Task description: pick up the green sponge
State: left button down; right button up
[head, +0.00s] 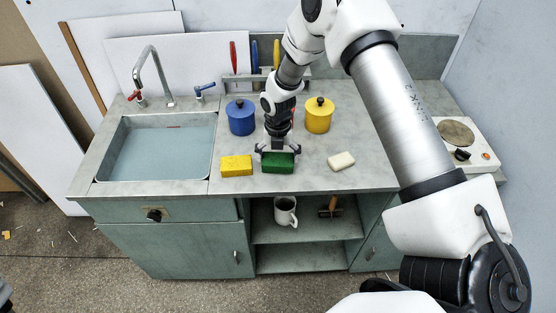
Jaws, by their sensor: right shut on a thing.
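The green sponge (278,164) lies at the front edge of the grey countertop (300,181). My right gripper (278,154) reaches down from above and is shut on the green sponge. Its fingers sit at the sponge's two ends, and the gripper body hides part of its top rear. I cannot tell whether the sponge is clear of the counter. My left gripper is not in view.
A yellow sponge (236,166) lies close on the left, and a cream bar (341,161) lies to the right. A blue pot (241,117) and a yellow pot (319,115) stand behind. The sink (158,185) is at the left, a hotplate (468,143) at the right.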

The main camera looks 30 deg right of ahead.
jog(key=shift+r, duration=0.4)
jog(key=shift+s+a+r+b, duration=0.4)
jog(key=shift+a+r+b, duration=0.2)
jog(key=shift+r+b, duration=0.2)
jog(key=s+a+r+b, duration=0.1)
jog(key=s+a+b, duration=0.2)
jog(key=s+a, duration=0.5)
jog(key=a, duration=0.4)
jog(key=shift+s+r+b, duration=0.35)
jog(key=shift+o, duration=0.7)
jog(key=c, duration=0.3)
jog(key=shift+c, duration=0.2)
